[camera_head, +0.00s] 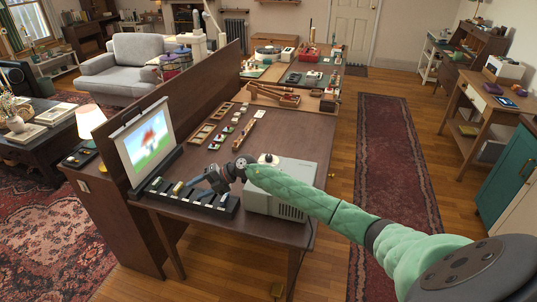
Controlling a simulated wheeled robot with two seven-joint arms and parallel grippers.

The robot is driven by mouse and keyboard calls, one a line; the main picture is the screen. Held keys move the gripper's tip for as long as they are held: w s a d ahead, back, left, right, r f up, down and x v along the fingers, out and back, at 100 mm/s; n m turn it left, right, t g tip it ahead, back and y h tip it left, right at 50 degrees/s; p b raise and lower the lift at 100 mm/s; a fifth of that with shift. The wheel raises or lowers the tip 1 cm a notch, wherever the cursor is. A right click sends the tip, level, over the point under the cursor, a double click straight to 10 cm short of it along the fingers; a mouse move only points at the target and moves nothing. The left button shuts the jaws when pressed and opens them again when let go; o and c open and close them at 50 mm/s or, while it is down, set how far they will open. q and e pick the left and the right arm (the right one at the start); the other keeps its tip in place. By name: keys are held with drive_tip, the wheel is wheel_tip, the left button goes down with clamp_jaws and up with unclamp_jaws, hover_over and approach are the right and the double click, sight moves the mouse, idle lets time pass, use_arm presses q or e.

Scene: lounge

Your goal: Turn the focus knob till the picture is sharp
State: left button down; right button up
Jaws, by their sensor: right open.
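A pale projector-like box (296,176) stands near the front of the dark table, partly hidden by my right arm. A small pale knob-like part on a dark base (268,159) sits on top; I cannot tell whether it is the focus knob. The screen (148,137) stands upright at the table's left end. Its picture looks soft, with red, white, green and blue patches. My right arm reaches left across the box. My right gripper (192,184) is open over a black slotted rack (222,206), away from the knob-like part. My left gripper is out of view.
A small yellowish piece (178,188) lies at the rack beside my right gripper. Small wooden trays (202,134) with light pieces lie farther back on the table (290,130). A tall wooden panel (200,88) borders the table's left side. A lit lamp (91,121) stands left of the screen.

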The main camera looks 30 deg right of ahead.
drive_tip(key=w+d+n+g+h, duration=0.1)
drive_tip(key=w+d+g+h, duration=0.15)
drive_tip(key=d, duration=0.55)
wheel_tip(320, 180, up, 9)
drive_tip(key=m+g+h, duration=0.2)
drive_tip(key=g+h, duration=0.1)
drive_tip(key=h, duration=0.6)
hover_over(269, 156)
drive_tip(key=shift+w+r, duration=0.1)
drive_tip(key=shift+r, duration=0.1)
drive_tip(key=shift+f, duration=0.45)
use_arm(q)
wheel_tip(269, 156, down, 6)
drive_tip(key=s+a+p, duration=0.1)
drive_tip(key=p, duration=0.1)
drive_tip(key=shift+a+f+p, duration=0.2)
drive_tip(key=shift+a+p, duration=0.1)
drive_tip(key=shift+p, duration=0.05)
use_arm(e)
drive_tip(key=shift+f, duration=3.4)
drive_tip(key=c, duration=1)
